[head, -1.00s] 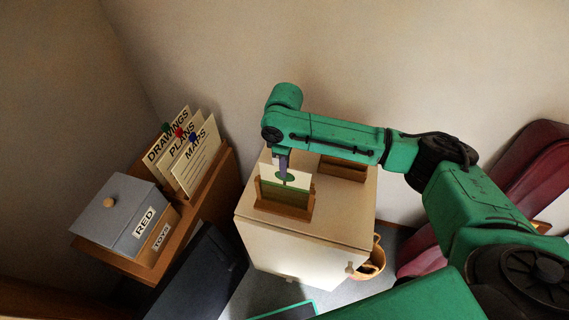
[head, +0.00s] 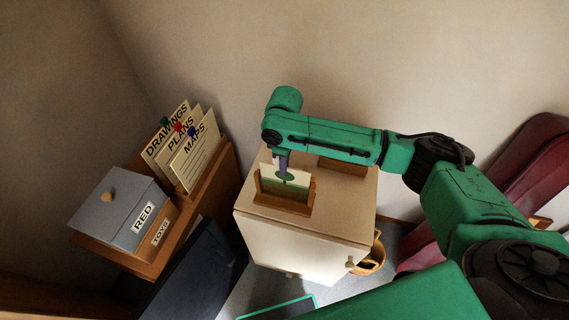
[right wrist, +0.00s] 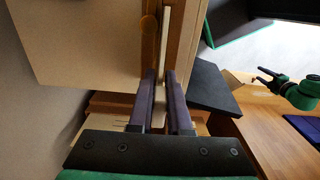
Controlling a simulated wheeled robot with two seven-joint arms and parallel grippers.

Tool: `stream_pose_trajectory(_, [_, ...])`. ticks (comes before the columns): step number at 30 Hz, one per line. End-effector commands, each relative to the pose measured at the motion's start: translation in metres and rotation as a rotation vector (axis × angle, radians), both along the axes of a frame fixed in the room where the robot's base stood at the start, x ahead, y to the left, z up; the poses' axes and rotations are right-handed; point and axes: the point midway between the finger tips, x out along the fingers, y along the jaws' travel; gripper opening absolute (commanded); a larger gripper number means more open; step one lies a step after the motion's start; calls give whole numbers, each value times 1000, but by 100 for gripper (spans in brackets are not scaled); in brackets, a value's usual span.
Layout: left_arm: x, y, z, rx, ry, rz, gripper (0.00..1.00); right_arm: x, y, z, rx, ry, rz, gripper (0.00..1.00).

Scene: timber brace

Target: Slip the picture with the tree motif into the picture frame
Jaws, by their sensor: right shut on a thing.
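The picture with the tree motif (head: 298,178) is a pale card with a green design. It stands upright in the slot of the wooden picture frame (head: 284,205), its upper part showing above the front. My right gripper (head: 283,170) points down from above, shut on the card's top edge. In the right wrist view its fingers (right wrist: 162,85) are on both sides of the pale card edge (right wrist: 166,35), with wood of the frame (right wrist: 148,45) beside it. My left gripper (right wrist: 262,78) shows small at the right there, its dark fingers apart; the head view does not show it.
The frame stands on a cream cabinet (head: 300,240). A wooden block (head: 343,168) lies behind it. A basket (head: 372,256) is right of the cabinet.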

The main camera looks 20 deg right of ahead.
Motion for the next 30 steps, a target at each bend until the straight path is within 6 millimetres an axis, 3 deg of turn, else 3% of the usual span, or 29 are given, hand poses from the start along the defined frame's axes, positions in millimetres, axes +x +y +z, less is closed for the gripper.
stream_pose_trajectory(30, [0,0,-13,0,0,1,55,0,0,-31,1,0,1,0])
